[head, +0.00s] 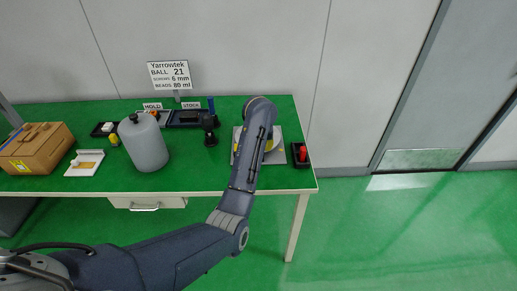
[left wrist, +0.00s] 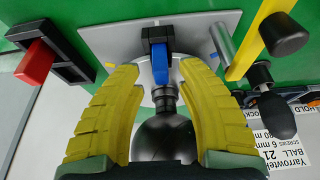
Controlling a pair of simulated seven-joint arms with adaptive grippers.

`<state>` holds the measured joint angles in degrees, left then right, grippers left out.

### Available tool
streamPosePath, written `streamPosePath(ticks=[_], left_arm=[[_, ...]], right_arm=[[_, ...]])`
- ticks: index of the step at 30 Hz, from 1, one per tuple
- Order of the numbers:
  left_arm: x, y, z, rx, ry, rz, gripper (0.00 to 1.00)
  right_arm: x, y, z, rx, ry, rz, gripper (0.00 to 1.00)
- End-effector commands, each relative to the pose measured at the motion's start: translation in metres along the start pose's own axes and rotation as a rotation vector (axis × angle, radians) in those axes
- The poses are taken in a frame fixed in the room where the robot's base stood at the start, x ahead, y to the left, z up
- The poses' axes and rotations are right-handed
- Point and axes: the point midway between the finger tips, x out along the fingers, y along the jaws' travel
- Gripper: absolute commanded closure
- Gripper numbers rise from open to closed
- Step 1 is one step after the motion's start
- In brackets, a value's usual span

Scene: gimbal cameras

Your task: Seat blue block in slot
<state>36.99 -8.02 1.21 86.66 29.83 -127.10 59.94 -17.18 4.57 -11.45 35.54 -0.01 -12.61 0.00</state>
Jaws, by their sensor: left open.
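A blue block (left wrist: 161,63) shows in the left wrist view, upright against a black holder (left wrist: 154,36) on a grey plate (left wrist: 110,42). My left gripper (left wrist: 162,70) is open, with its yellow fingers on either side of the blue block and no clear contact. A dark ball on a stem (left wrist: 163,135) lies between the fingers, nearer the camera. In the head view my left arm covers most of the plate (head: 277,157), and the block is hidden there. I cannot tell which opening is the slot. My right gripper is out of view.
A red block (left wrist: 37,62) sits in a black frame (head: 303,163) beside the plate. A metal post (left wrist: 222,42) and yellow strip (left wrist: 245,45) stand close on the other side. A grey bottle (head: 143,147), brown box (head: 36,147) and white tray (head: 84,170) occupy the table's left.

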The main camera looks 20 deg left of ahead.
Motion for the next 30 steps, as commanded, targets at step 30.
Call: streamPosePath(ticks=[30], left_arm=[[-0.037,-0.008,-0.01,0.036,0.027,0.021,0.64]], right_arm=[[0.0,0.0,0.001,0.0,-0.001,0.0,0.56]])
